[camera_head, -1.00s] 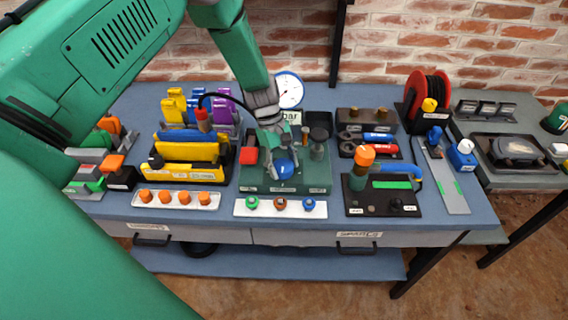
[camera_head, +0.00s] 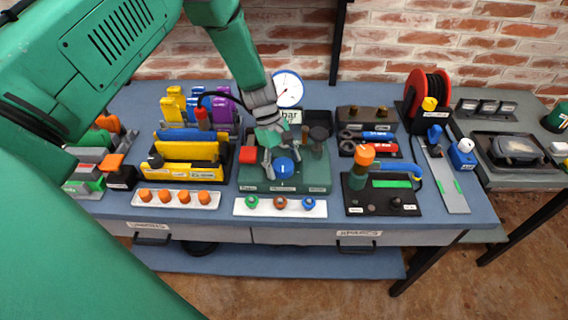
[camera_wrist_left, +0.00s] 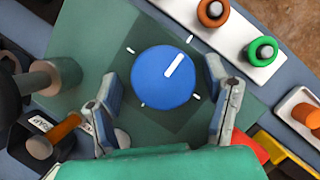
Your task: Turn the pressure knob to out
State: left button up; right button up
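The blue pressure knob (camera_head: 284,169) sits on the dark green panel (camera_head: 312,178) below a round white gauge (camera_head: 288,90). In the left wrist view the knob (camera_wrist_left: 160,85) shows whole, with a white pointer line aimed up and right, close to the upper-right tick of several white ticks around it. My left gripper (camera_head: 272,147) is just behind and above the knob. In the wrist view its two fingers (camera_wrist_left: 163,108) are spread wide on either side of the knob, with a gap to each side and nothing held. My right gripper is not in view.
A red block (camera_head: 255,160) stands left of the knob and a dark knobbed post (camera_head: 318,141) right. A white strip with coloured rings (camera_head: 266,207) lies in front. An orange-topped post (camera_head: 362,156) stands further right.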

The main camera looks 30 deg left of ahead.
pick_arm(q)
jog(key=shift+r, duration=0.15)
jog(key=v, duration=1.1)
jog(key=shift+a+r, duration=0.2)
jog(key=shift+a, duration=0.05)
jog(key=shift+w, duration=0.1)
